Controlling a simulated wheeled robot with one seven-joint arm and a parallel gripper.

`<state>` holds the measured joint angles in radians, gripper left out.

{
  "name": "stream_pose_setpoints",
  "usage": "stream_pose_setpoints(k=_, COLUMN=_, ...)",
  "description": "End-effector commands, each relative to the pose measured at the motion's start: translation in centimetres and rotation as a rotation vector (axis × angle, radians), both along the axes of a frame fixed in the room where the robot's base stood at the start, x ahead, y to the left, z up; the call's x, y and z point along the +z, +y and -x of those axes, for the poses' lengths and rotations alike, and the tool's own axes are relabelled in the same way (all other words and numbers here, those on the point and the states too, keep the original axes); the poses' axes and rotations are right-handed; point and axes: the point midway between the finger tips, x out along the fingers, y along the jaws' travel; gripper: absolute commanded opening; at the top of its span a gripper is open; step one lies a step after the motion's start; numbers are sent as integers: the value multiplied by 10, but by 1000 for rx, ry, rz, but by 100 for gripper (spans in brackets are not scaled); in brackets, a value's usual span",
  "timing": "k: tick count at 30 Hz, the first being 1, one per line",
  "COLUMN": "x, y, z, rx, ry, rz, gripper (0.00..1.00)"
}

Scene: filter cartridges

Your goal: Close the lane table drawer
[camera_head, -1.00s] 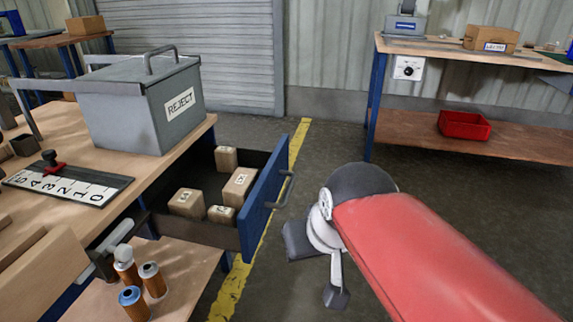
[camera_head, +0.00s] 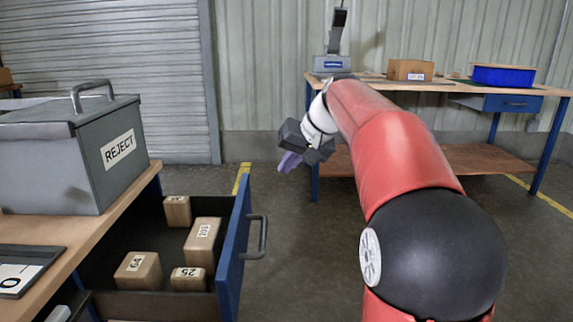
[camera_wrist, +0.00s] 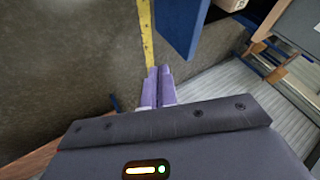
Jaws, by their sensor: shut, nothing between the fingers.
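The lane table drawer stands open at the lower left of the head view, with its blue front (camera_head: 232,252) and grey bar handle (camera_head: 257,238) facing right. Several labelled brown boxes (camera_head: 202,241) lie inside it. The blue front also shows at the top of the wrist view (camera_wrist: 182,22). My gripper (camera_head: 288,163) is beyond the drawer and to its right, apart from it. Its purple fingers are together and empty in the wrist view (camera_wrist: 158,73).
A grey REJECT bin (camera_head: 70,150) stands on the wooden table (camera_head: 125,215) above the drawer. A second bench (camera_head: 440,86) at the back right carries a blue tray (camera_head: 503,76) and a box (camera_head: 410,70). The floor right of the drawer is clear.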

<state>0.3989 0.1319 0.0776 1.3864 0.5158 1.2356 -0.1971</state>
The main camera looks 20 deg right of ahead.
Motion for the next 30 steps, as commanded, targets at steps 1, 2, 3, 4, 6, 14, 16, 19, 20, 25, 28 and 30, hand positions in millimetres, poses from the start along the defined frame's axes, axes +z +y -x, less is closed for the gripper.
stream_pose_setpoints(k=1, x=-12, y=5, z=-5, rx=3, ry=3, rz=-1, gripper=0)
stream_pose_setpoints(k=2, x=-18, y=7, z=-9, rx=3, ry=4, rz=-1, gripper=0)
stream_pose_setpoints(k=3, x=-25, y=10, z=-13, rx=2, ry=5, rz=0, gripper=0)
stream_pose_setpoints(k=4, x=-30, y=12, z=-17, rx=2, ry=5, rz=0, gripper=0)
stream_pose_setpoints(k=6, x=-42, y=17, z=-24, rx=2, ry=4, rz=0, gripper=0)
stream_pose_setpoints(k=14, x=-52, y=47, z=-40, rx=3, ry=0, rz=1, gripper=0)
stream_pose_setpoints(k=16, x=-52, y=54, z=-42, rx=3, ry=0, rz=1, gripper=0)
stream_pose_setpoints(k=19, x=-52, y=59, z=-44, rx=0, ry=0, rz=1, gripper=0)
stream_pose_setpoints(k=20, x=-52, y=59, z=-44, rx=0, ry=0, rz=1, gripper=0)
stream_pose_setpoints(k=25, x=-52, y=60, z=-44, rx=0, ry=0, rz=2, gripper=0)
stream_pose_setpoints(k=28, x=-52, y=60, z=-44, rx=0, ry=0, rz=1, gripper=0)
stream_pose_setpoints(k=30, x=-52, y=60, z=-44, rx=0, ry=0, rz=1, gripper=0)
